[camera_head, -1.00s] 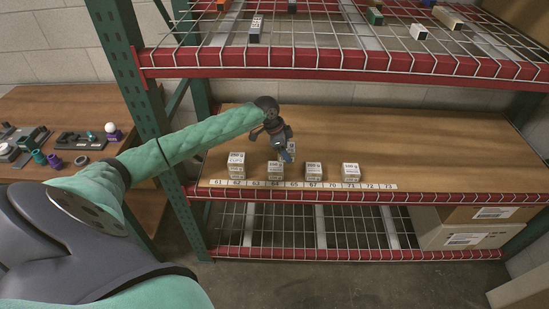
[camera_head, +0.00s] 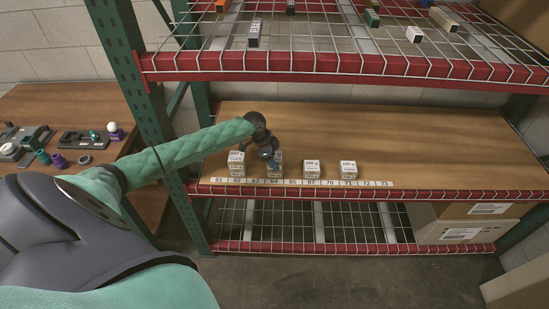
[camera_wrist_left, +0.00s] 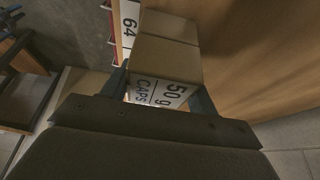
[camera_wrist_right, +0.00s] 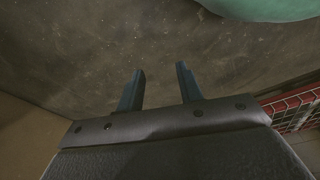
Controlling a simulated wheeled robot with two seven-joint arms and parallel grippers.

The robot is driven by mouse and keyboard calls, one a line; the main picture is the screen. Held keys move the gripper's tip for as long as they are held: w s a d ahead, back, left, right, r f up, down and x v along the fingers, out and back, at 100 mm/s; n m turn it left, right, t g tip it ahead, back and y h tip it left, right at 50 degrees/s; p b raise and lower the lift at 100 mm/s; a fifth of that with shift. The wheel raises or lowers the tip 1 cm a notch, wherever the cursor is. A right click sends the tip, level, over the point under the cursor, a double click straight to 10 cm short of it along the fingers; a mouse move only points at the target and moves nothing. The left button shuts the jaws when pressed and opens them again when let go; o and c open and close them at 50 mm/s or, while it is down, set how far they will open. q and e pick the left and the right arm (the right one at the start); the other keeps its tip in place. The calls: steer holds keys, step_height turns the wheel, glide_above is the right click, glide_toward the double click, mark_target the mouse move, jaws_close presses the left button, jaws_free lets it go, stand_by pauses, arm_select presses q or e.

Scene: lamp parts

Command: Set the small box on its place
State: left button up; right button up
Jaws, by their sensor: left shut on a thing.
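My left gripper (camera_head: 268,154) is shut on a small box at the boxes above the 64 label (camera_head: 274,182). The held small box (camera_wrist_left: 156,93) shows in the left wrist view with a white top marked 50 g CAPS, between the two fingers. Its brown cardboard side lies toward the 64 label (camera_wrist_left: 129,24). A brown box surface (camera_wrist_left: 168,24) shows just beyond it; I cannot tell whether the held box touches the box below. My right gripper (camera_wrist_right: 158,88) is open and empty in the right wrist view, over the grey floor.
Small white-topped boxes stand at left (camera_head: 236,164), and at right near 67 (camera_head: 312,169) and 71 (camera_head: 348,170). The wooden shelf (camera_head: 420,145) behind is clear. The red-edged wire shelf (camera_head: 340,66) hangs above. A side table (camera_head: 110,165) holds lamp parts.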

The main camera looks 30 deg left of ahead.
arm_select(q)
steer(key=shift+f, duration=0.15)
arm_select(e)
steer(key=shift+w, duration=0.1)
arm_select(q)
steer(key=o, duration=1)
steer(key=shift+c, duration=0.2)
arm_select(e)
steer(key=shift+r, duration=0.1)
arm_select(q)
steer(key=shift+s+a+r, duration=0.1)
steer(key=shift+a+r, duration=0.1)
steer(key=shift+r, duration=0.35)
steer(key=b+v, duration=0.3)
steer(key=v, duration=0.8)
steer(key=shift+b, duration=0.3)
arm_select(e)
step_height(320, 180, up, 8)
steer(key=w+a, duration=0.2)
steer(key=shift+a+f+g, duration=0.2)
steer(key=shift+g, duration=0.1)
arm_select(q)
steer(key=shift+s, duration=0.1)
